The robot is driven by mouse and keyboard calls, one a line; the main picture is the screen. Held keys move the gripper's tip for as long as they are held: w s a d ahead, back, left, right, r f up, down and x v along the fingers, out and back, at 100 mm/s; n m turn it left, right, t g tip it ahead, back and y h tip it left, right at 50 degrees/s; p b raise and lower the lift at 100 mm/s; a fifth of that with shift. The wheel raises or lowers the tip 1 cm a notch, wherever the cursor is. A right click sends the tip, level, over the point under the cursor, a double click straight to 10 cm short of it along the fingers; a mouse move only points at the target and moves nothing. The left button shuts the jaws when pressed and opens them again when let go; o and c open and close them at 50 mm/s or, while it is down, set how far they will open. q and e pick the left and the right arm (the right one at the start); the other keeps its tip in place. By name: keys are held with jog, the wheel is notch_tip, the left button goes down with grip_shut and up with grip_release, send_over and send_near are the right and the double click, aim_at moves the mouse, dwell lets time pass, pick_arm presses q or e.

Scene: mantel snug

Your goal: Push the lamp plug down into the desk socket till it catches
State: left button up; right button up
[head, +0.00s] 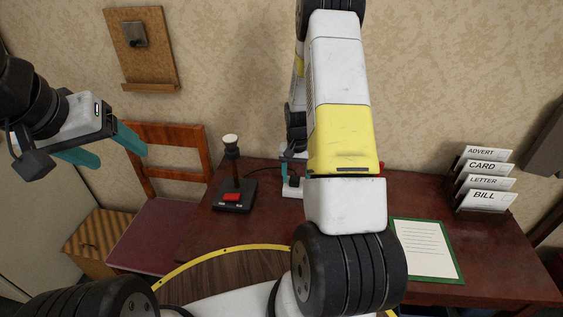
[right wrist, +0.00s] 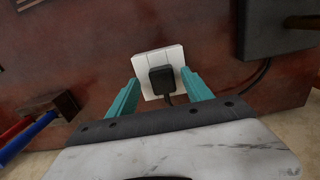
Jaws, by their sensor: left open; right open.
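The black lamp plug (right wrist: 162,80) stands on the white desk socket (right wrist: 145,63) in the right wrist view, with its cord running off below. I cannot tell how deep it sits. In the head view the plug (head: 293,181) and socket (head: 291,193) show small, left of my right arm. My right gripper (right wrist: 160,77) is open, its teal fingers on either side of the plug with gaps visible. In the head view it (head: 292,158) is partly hidden by my own arm. My left gripper (head: 108,148) is open and empty, raised at the left, far from the socket.
A black base with a red switch and a short post (head: 234,195) stands left of the socket. A letter rack (head: 482,203) and a green-edged sheet (head: 426,248) are on the desk at right. A chair (head: 160,225) stands at left. Red and blue rods lie near the socket.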

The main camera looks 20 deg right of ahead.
aim_at(295, 179)
notch_tip(295, 179, up, 7)
jog(key=shift+a, duration=0.1)
dwell(0.5)
jog(key=s+a+r+n+t+y, duration=0.15)
jog(key=s+a+r, duration=0.25)
jog(key=r, duration=0.6)
jog(key=s+a+r+n+t+h, duration=0.1)
jog(key=s+a+r+t, duration=0.15)
jog(key=r, duration=0.85)
jog(key=s+a+r+n+t+y, duration=0.1)
jog(key=s+a+r, duration=0.2)
jog(key=s, duration=0.5)
jog(key=s+a+r+n+t, duration=0.1)
jog(key=s+a+r+n, duration=0.1)
jog(key=s+r, duration=0.3)
jog(key=s+a, duration=0.1)
jog(key=s, duration=0.2)
jog(key=shift+s+r+y, duration=0.15)
jog(key=shift+r+y, duration=0.1)
jog(key=shift+y, duration=0.1)
